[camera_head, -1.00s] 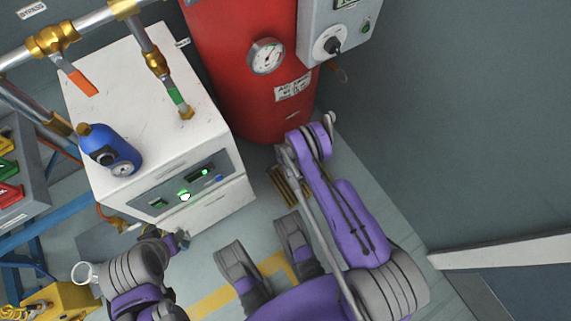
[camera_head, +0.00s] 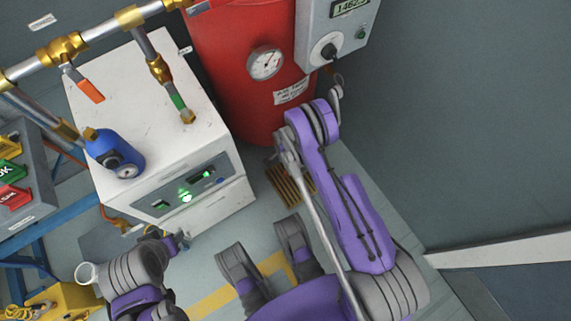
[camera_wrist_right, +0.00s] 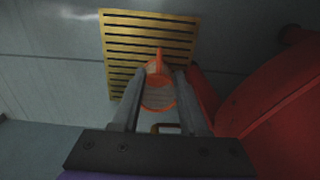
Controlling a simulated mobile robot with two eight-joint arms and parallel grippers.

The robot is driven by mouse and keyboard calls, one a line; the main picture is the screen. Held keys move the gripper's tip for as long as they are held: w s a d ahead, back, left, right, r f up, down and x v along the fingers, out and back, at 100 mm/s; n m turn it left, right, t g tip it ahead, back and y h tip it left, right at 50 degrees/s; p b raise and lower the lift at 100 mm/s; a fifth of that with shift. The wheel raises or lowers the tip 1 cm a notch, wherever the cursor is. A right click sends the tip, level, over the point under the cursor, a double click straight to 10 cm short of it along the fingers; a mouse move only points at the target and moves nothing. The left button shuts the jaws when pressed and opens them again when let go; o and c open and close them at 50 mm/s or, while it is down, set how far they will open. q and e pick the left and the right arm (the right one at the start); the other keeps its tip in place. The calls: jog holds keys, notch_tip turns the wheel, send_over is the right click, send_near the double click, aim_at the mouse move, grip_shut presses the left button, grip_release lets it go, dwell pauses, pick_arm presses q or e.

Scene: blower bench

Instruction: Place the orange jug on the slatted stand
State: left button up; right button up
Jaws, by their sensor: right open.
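The orange jug (camera_wrist_right: 158,95) shows in the right wrist view, with its spout or lip toward the slats. The yellow slatted stand (camera_wrist_right: 120,45) lies beyond and partly behind it. I cannot tell from this angle whether the jug touches the stand. My right gripper (camera_wrist_right: 156,78) is open, with one finger on either side of the jug.
A red tank (camera_head: 240,105) stands close beside the stand, and also shows in the right wrist view (camera_wrist_right: 275,100). A white cabinet (camera_head: 130,120) with pipes and a blue canister (camera_head: 115,152) is to the left. Grey floor is open right of my right arm.

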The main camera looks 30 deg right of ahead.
notch_tip(320, 180, up, 28)
jog(key=a+n+t, duration=0.2)
jog(key=n, duration=0.5)
jog(key=s+a+r+n+t, duration=0.1)
jog(key=s+r+n, duration=0.4)
jog(key=s, duration=0.5)
jog(key=s+a+r+n+t, duration=0.1)
jog(key=s+r+n, duration=0.4)
jog(key=s+r, duration=0.4)
jog(key=shift+s+a+r, duration=0.25)
jog(key=shift+s+a, duration=0.1)
jog(key=shift+s, duration=0.1)
